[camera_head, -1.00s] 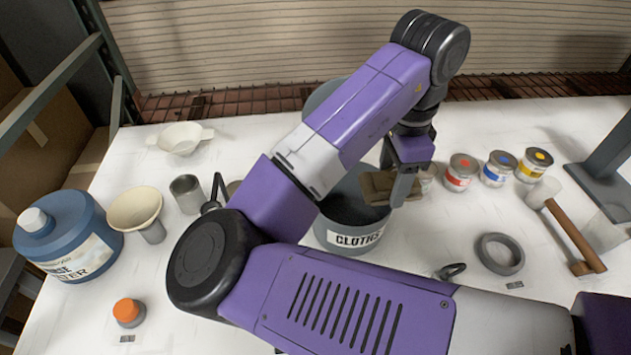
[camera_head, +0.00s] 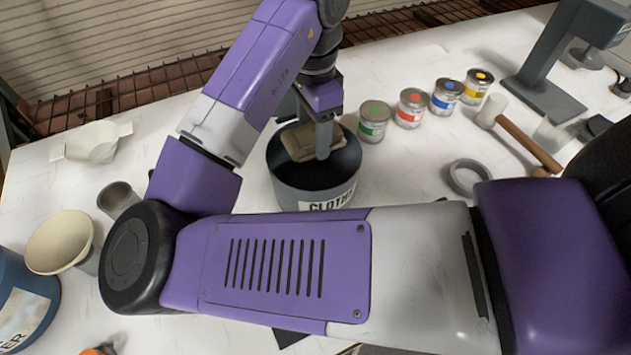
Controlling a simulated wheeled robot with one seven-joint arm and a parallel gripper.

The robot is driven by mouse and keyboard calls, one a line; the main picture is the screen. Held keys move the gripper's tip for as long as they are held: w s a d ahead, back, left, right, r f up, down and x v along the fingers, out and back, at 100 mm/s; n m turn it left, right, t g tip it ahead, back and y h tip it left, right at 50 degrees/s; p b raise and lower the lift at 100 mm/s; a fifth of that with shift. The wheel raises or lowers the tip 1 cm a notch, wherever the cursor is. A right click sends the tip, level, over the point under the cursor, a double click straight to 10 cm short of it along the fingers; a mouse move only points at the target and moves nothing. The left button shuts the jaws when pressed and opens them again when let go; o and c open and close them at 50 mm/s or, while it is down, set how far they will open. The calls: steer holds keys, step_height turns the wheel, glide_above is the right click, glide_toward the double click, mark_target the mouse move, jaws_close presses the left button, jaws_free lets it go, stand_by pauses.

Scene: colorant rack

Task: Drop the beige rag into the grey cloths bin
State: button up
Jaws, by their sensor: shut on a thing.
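The beige rag (camera_head: 300,143) is a folded cloth held in my gripper (camera_head: 321,150), over the mouth of the grey cloths bin. The grey cloths bin (camera_head: 290,185) is a round dark grey tub with a white label reading CLOTHS, partly cut off by my arm. The bin's dark inside shows below the rag. One finger of my gripper is seen in front of the rag; the other is hidden. I cannot tell exactly how high the rag is above the bin's floor.
Several small paint cans (camera_head: 411,110) stand right of the bin. A grey ring (camera_head: 468,178) and a mallet (camera_head: 520,137) lie farther right. White table is clear between.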

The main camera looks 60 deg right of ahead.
steer(key=shift+f, duration=0.45)
steer(key=o, duration=1.4)
steer(key=shift+r, duration=0.1)
step_height(320, 180, up, 8)
steer(key=shift+f, duration=0.15)
steer(key=shift+s, duration=0.1)
